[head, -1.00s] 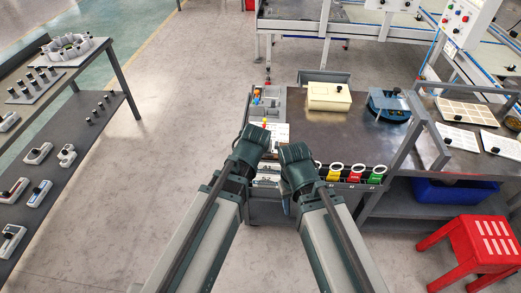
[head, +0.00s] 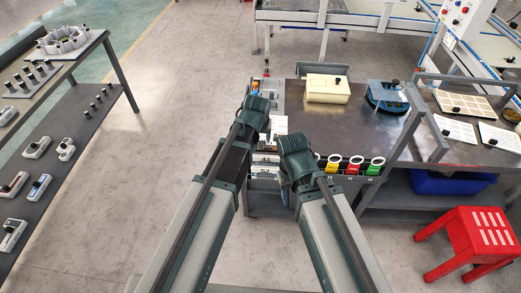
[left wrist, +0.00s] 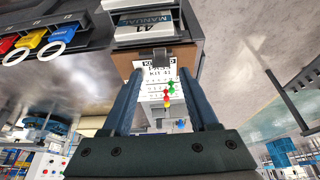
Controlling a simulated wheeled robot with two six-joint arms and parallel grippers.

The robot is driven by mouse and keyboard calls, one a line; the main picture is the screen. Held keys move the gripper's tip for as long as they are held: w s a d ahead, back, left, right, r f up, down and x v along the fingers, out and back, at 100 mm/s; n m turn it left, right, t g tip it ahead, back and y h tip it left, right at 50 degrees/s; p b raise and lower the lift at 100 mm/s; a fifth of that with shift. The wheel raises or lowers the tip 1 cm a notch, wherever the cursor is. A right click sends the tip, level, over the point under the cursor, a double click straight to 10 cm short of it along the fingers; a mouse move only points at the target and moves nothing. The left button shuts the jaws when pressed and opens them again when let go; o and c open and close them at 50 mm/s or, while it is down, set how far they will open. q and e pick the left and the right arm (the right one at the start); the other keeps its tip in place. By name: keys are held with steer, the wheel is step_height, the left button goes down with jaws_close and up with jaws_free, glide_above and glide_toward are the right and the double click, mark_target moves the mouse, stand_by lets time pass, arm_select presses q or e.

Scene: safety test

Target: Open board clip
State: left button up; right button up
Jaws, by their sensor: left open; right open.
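In the left wrist view a brown clipboard (left wrist: 121,58) holds a white printed sheet (left wrist: 155,72) marked KIT 41. The grey board clip (left wrist: 161,57) sits at the sheet's edge, ahead of my left gripper (left wrist: 160,74). The left fingers are apart on either side of the sheet in the picture, with nothing gripped; contact with the board cannot be told. In the head view the sheet (head: 279,125) shows between my left gripper (head: 258,103) and my right gripper (head: 294,143). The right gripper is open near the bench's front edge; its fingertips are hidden.
On the dark bench (head: 330,130) stand a cream box (head: 327,90) and a blue device (head: 387,97). Coloured tags with rings (head: 355,168) line its front edge. A white manual (left wrist: 145,25) lies near the clipboard. A red stool (head: 478,240) stands at the right.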

mark_target(261, 146)
arm_select(q)
steer(key=b+x, duration=0.8)
steer(key=x, duration=0.1)
steer(key=shift+w+f, duration=0.15)
steer(key=shift+f, duration=0.2)
steer(key=shift+r, duration=0.1)
steer(key=shift+c, duration=0.3)
jaws_close()
